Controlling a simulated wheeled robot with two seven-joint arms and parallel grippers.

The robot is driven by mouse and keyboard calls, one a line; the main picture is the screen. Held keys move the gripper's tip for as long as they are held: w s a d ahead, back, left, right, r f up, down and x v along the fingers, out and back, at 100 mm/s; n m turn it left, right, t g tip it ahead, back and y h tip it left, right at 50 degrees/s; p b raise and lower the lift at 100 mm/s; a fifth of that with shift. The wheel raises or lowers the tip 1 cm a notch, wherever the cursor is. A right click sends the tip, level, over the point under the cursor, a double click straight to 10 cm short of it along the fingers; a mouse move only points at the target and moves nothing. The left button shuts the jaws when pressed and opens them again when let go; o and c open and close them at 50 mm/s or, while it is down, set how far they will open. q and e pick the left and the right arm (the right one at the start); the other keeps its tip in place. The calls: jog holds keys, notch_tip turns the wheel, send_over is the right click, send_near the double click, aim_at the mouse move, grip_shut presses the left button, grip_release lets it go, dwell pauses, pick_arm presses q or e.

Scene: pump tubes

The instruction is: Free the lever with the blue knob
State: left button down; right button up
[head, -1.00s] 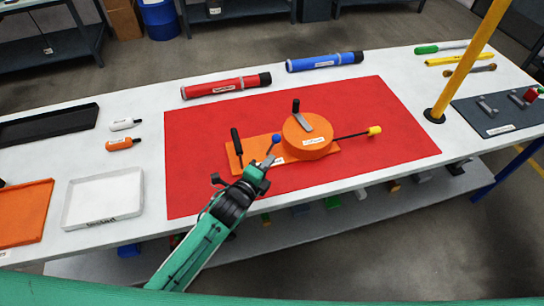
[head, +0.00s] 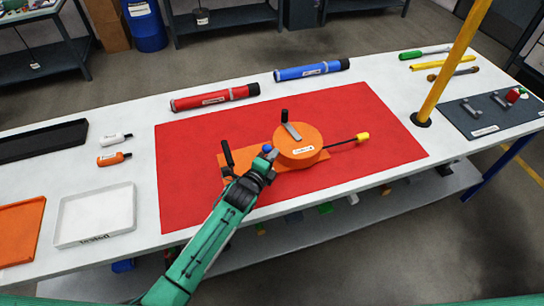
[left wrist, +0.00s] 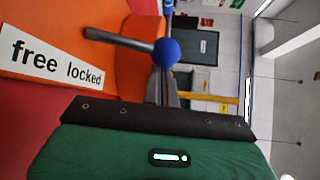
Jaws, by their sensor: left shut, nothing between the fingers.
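The blue knob (head: 267,148) sits on a short lever beside the orange round pump drum (head: 310,150). In the left wrist view the blue knob (left wrist: 166,51) tops a grey lever (left wrist: 118,39); a white label reading "free locked" (left wrist: 50,60) lies to its left, with "locked" at the end nearer the knob. My left gripper (head: 268,165) is shut and empty, its fingertips close to the knob on the near side. In the left wrist view the fingers (left wrist: 167,85) show just below the knob; whether they touch it I cannot tell. My right gripper is not in view.
A black upright handle (head: 228,155) stands left on the orange base plate (head: 232,176). A rod with a yellow knob (head: 362,137) sticks out right. The red mat (head: 190,190) around is clear. A yellow post (head: 448,70) rises at right; red (head: 215,97) and blue (head: 312,69) tubes lie behind.

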pick_arm(q)
jog(key=shift+a+b, duration=0.15)
jog(key=shift+b, duration=0.2)
jog(key=shift+n, duration=0.3)
